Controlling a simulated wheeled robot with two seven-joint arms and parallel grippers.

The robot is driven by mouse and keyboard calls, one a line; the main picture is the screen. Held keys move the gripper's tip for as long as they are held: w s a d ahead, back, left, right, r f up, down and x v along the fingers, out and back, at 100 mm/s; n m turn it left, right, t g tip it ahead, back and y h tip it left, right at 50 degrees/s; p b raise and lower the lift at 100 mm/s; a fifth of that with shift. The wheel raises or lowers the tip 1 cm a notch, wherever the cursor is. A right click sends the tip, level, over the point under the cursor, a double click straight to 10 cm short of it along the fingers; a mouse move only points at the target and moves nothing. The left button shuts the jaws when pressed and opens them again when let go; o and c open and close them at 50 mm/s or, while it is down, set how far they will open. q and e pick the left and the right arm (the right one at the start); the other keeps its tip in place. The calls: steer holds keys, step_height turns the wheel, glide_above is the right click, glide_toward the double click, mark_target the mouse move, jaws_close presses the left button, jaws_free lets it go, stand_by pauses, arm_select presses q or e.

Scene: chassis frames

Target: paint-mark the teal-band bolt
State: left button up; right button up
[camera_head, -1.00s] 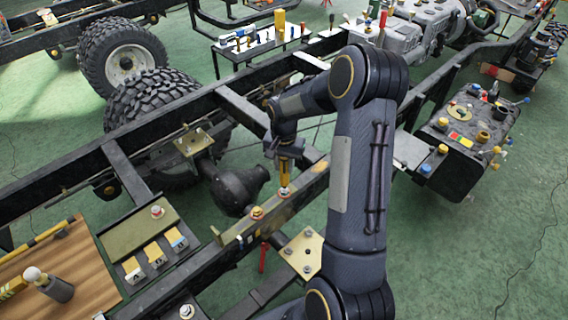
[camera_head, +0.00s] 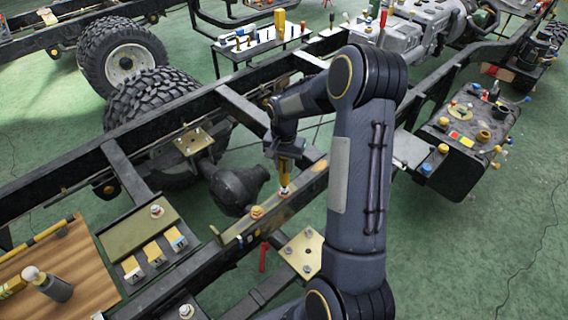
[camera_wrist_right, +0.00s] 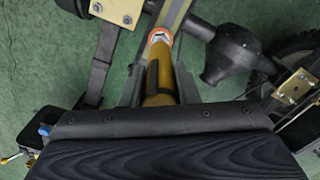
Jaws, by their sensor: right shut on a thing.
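My right gripper (camera_head: 285,155) is shut on a yellow marker-like tool (camera_head: 285,173), which points down at the chassis rail (camera_head: 315,187). In the right wrist view the yellow tool (camera_wrist_right: 159,80) has a dark strip along it and ends at an orange-red and white ring (camera_wrist_right: 160,36). The tool's tip is at or just above a bolt on the rail, mostly hidden by the tip; I cannot tell whether they touch. A bolt with a yellow-orange band (camera_head: 257,212) stands to its left on the same rail. I cannot make out a teal band on any bolt. My left gripper is out of view.
A gold plate with several bolts (camera_head: 303,254) lies below the rail. A green tray (camera_head: 140,232) with one bolt and a wooden board (camera_head: 80,265) are at the lower left. A black box with coloured caps (camera_head: 468,140) stands at the right. A dark rounded axle housing (camera_head: 236,187) is beside the tool.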

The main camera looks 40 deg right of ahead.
steer(key=shift+f, duration=0.1)
stand_by(0.4)
steer(key=shift+r+p, duration=0.55)
steer(key=shift+r, duration=0.5)
step_height(320, 180, up, 5)
steer(key=p, duration=0.3)
